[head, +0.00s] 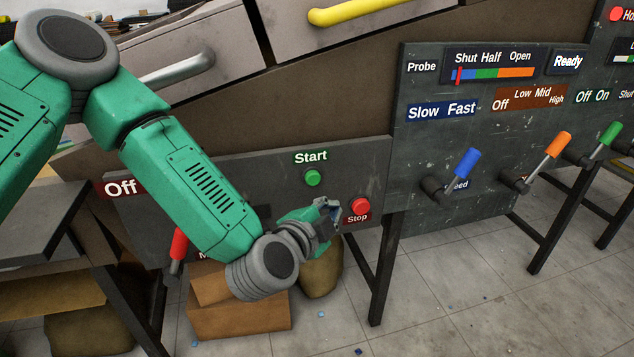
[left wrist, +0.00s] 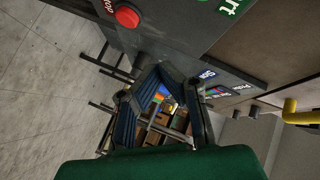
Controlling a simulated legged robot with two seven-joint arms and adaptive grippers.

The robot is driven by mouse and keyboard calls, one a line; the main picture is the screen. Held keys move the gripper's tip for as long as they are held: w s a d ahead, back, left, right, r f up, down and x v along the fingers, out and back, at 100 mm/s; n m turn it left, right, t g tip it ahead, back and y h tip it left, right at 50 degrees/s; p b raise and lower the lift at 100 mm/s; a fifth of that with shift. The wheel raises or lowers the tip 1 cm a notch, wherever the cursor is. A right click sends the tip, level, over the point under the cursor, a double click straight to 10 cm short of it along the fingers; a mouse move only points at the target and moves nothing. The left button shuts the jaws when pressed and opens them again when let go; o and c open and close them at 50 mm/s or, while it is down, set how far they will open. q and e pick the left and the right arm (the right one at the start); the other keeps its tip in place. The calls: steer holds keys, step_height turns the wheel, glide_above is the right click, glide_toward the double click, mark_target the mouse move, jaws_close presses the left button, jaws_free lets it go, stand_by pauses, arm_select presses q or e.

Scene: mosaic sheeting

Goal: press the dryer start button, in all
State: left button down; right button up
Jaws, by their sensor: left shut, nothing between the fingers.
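The green start button (head: 313,178) sits on the grey panel under the white "Start" label (head: 311,157) in the head view. The red stop button (head: 360,206) is to its lower right, above a "Stop" label. My left gripper (head: 328,212) is shut and empty, in front of the panel below the start button and left of the stop button. In the left wrist view its fingers (left wrist: 165,85) meet at the tips, and the red stop button (left wrist: 127,15) shows at the upper left. Part of the "Start" label shows at the top edge; the green button does not. My right gripper is not in view.
To the right, a dark panel (head: 420,145) carries blue (head: 466,163), orange (head: 558,145) and green (head: 610,134) handled levers. A red-handled lever (head: 179,244) is at the left, partly behind my arm. Cardboard boxes (head: 250,316) and a sack (head: 322,272) lie below.

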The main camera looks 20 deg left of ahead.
mark_target(313, 178)
arm_select(q)
steer(key=shift+w+a, duration=0.7)
steer(key=shift+w, duration=0.25)
steer(key=shift+w+a, duration=0.65)
steer(key=shift+w, duration=0.3)
steer(key=shift+w+a, duration=0.7)
steer(key=shift+w, duration=0.25)
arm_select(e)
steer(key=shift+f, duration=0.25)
arm_select(q)
steer(key=shift+a, duration=0.15)
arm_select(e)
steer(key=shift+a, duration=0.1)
arm_select(q)
steer(key=shift+a, duration=0.25)
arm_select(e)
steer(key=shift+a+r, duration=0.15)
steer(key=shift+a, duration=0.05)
arm_select(q)
steer(key=shift+w, duration=0.3)
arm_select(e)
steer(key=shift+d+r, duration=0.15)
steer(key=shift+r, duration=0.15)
